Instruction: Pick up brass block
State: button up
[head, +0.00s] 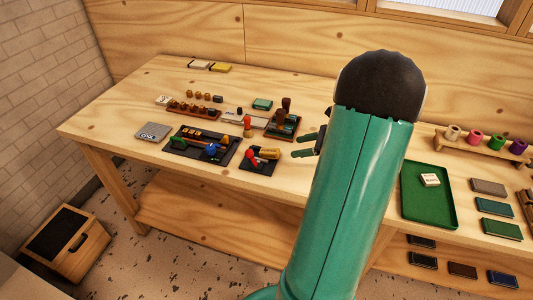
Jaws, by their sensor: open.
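My gripper (304,146) is open and empty, with its two green fingers pointing left over the table just right of a dark mat. I cannot tell for sure which piece is the brass block. A brass-yellow block (270,153) lies on that mat (256,166) beside a red-handled tool (252,158), a little left of my fingertips and apart from them. Small brass-coloured pieces (191,131) also sit in the dark tray further left. My green arm hides the table's middle.
The wooden table (140,105) also bears a grey slab (153,131), a wooden rack (193,110) and a small press-like stand (284,123). On the right are a green tray (443,205) with a cream block (430,180), and coloured foil rolls (474,139).

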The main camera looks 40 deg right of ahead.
aim_at(272, 150)
jog(key=x, duration=1)
jog(key=shift+w+r, duration=0.1)
jog(key=shift+w, duration=0.05)
grip_shut()
jog(key=shift+r, duration=0.1)
jog(key=shift+r, duration=0.5)
notch_tip(272, 150, up, 2)
jog(key=shift+r, duration=0.2)
jog(key=s+a+r, duration=0.7)
jog(key=s+r, duration=0.2)
jog(key=s, duration=0.2)
jog(key=shift+s+a+r, duration=0.25)
jog(key=shift+s+a, duration=0.05)
jog(key=shift+s, duration=0.1)
